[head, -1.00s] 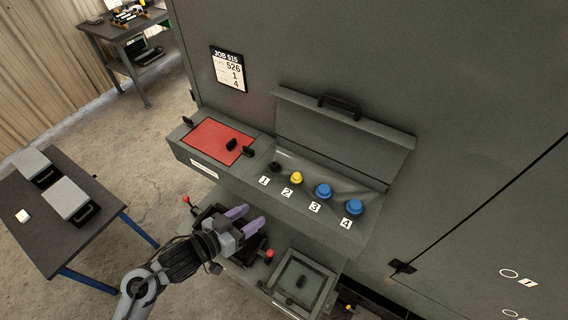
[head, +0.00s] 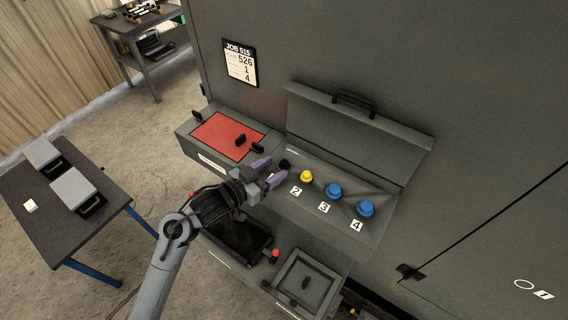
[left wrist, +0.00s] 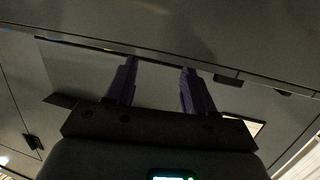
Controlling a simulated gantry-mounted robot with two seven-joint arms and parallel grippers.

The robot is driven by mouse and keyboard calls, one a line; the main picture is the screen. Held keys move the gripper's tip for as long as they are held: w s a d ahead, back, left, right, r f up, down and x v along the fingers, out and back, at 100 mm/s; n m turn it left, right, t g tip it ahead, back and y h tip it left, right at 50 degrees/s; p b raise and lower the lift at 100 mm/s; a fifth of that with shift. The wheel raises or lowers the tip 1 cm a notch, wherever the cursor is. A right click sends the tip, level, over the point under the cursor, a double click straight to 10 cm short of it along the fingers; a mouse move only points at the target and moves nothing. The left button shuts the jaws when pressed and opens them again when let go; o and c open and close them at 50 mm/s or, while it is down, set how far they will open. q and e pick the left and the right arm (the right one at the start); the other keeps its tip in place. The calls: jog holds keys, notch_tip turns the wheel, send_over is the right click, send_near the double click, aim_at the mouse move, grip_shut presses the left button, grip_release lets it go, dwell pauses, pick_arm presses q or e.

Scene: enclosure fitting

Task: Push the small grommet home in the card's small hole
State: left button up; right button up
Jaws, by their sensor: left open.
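The job card (head: 240,63) on the enclosure wall reads JOB 515, with 526, 1 and 4; its small words are unreadable. On the ledge stand a small black part (head: 284,163), a yellow one (head: 306,176) by label 2, a blue one (head: 333,190) by label 3 and another blue one (head: 366,208) by label 4. Label 1 is hidden behind my gripper. My left gripper (head: 268,172) is open, its purple fingers just left of the black part. In the left wrist view the fingers (left wrist: 159,68) are apart with nothing between them. My right gripper is not in view.
A red panel (head: 220,132) with black knobs lies left of the ledge. A raised lid (head: 345,130) with a handle stands behind the parts. Below are a dark tray (head: 236,243), a red knob (head: 275,253) and a framed hatch (head: 303,283).

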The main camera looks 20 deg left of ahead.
aim_at(281, 164)
pick_arm(q)
jog(key=shift+p+x, duration=0.4)
jog(key=shift+x, duration=1.65)
jog(key=shift+a+f, duration=0.1)
jog(key=shift+a, duration=0.1)
grip_shut()
